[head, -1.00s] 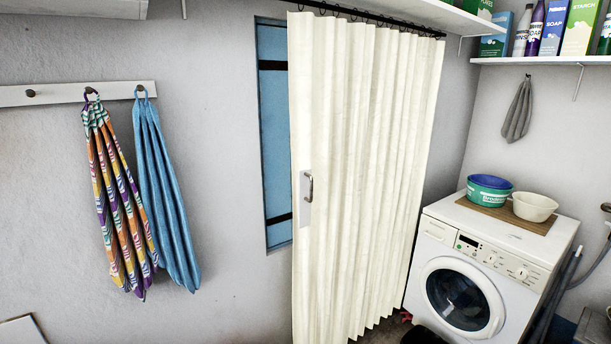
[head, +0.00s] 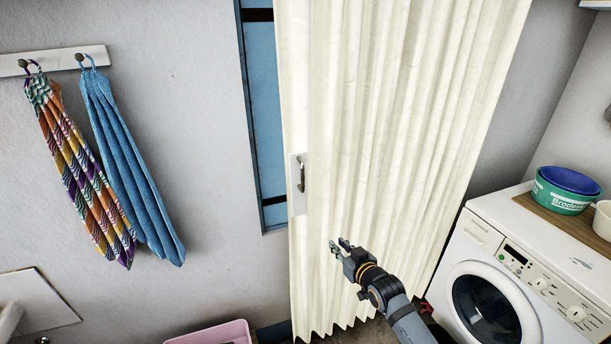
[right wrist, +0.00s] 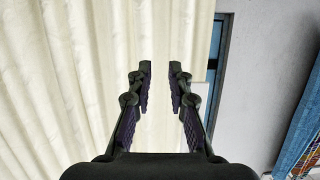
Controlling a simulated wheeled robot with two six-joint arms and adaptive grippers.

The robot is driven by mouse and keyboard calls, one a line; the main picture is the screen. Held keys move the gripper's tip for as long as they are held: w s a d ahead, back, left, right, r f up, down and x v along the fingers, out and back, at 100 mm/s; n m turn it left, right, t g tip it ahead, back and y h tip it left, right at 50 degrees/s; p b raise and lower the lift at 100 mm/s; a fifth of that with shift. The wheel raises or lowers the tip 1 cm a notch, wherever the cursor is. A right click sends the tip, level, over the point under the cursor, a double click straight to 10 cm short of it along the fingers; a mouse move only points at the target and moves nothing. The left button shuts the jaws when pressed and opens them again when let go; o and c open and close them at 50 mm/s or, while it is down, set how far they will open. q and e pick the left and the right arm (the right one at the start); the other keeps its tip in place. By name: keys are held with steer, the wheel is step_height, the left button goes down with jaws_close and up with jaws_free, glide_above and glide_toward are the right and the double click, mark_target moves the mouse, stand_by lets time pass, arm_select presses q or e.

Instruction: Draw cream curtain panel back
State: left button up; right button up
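The cream curtain panel (head: 390,120) hangs in pleats and covers most of the opening. A metal pull handle (head: 301,174) on a white plate (head: 297,200) is fixed near its left edge. My right gripper (head: 340,245) is in front of the curtain, below and to the right of the handle. In the right wrist view, my right gripper (right wrist: 160,85) has its two fingers apart with nothing between them and the curtain (right wrist: 60,60) behind. The handle does not show in that view. My left gripper is not in view.
A blue door (head: 265,110) with dark bands shows left of the curtain. A striped towel (head: 80,170) and a blue towel (head: 130,165) hang on the left wall. A washing machine (head: 485,235) stands at right. A pink tub (head: 215,335) is at the bottom.

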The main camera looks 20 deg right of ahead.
mark_target(304, 180)
steer(key=s+a+r+n+t+y, duration=0.1)
steer(key=a+r+t+y, duration=0.15)
steer(key=r, duration=0.75)
steer(key=s+a+r+n+t+y, duration=0.1)
steer(key=a+r, duration=0.3)
steer(key=r, duration=0.6)
steer(key=shift+g+h, duration=0.25)
steer(key=p+x, duration=0.1)
steer(key=x, duration=0.4)
steer(key=p+x, duration=0.1)
steer(key=x, duration=0.3)
steer(key=shift+w+d+r, duration=0.1)
steer(key=shift+w+d, duration=0.05)
steer(key=shift+w, duration=0.25)
steer(key=shift+w+p, duration=0.3)
steer(key=shift+w, duration=0.15)
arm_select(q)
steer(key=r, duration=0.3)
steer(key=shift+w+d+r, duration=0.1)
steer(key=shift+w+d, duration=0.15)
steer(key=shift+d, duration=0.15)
arm_select(e)
steer(key=shift+c, duration=0.2)
jaws_close()
